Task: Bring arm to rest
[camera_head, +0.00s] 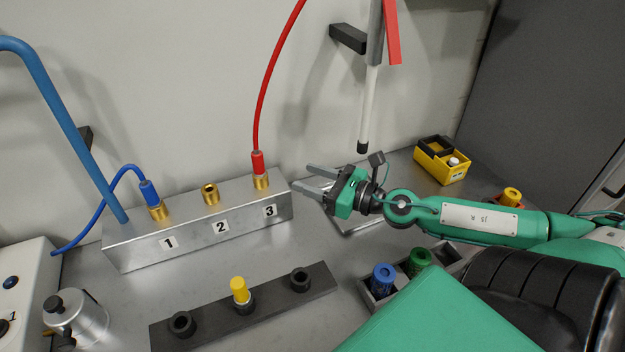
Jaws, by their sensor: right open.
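My right arm (480,217) reaches in from the right, a green and dark arm stretched over the table. My right gripper (308,178) is open and empty. Its two grey fingers point left, just right of the metal block (190,240) with ports 1, 2 and 3. I cannot tell whether the fingers touch the block's end. My left gripper is not in view.
A blue hose plug (149,193) sits at port 1 and a red one (258,163) at port 3. A dark rack (215,320) holds a yellow-topped piece (239,289). A yellow bin (441,166) stands behind my arm. A white-and-black rod (368,110) hangs above.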

